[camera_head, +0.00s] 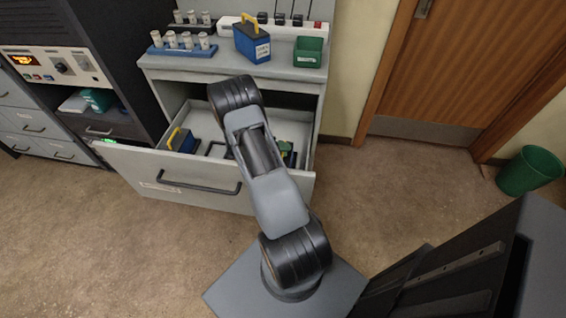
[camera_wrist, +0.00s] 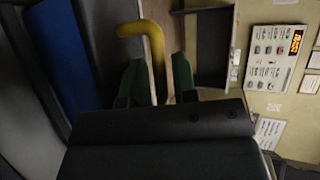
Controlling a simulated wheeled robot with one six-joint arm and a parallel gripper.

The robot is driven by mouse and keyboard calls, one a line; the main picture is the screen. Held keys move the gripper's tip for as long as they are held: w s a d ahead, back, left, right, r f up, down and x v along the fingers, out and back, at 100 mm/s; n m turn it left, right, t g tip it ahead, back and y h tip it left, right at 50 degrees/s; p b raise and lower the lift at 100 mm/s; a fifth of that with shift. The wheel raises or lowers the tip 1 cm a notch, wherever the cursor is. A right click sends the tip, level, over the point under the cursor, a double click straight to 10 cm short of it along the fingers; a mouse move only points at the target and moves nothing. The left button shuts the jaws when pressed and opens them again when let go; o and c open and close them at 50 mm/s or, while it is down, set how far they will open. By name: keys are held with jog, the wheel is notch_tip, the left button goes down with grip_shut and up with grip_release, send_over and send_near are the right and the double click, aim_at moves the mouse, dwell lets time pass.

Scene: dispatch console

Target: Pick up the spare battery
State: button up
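One blue battery with a yellow handle (camera_head: 178,137) stands in the left of the open drawer (camera_head: 170,190). Another blue battery with a yellow handle (camera_head: 255,44) stands on the counter. In the wrist view my gripper (camera_wrist: 157,80) has its two green fingers on either side of a yellow handle (camera_wrist: 155,45), with narrow gaps beside it. It looks open. A blue surface (camera_wrist: 62,60) lies left of the handle. My arm hides the gripper in the head view, so I cannot tell for certain which battery this handle belongs to.
A dark bracket (camera_wrist: 205,45) shows beyond the right finger. A small green and yellow patch (camera_head: 287,153) shows beside my arm. Open floor lies right of the drawer.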

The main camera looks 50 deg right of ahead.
grip_shut()
dwell(1.2)
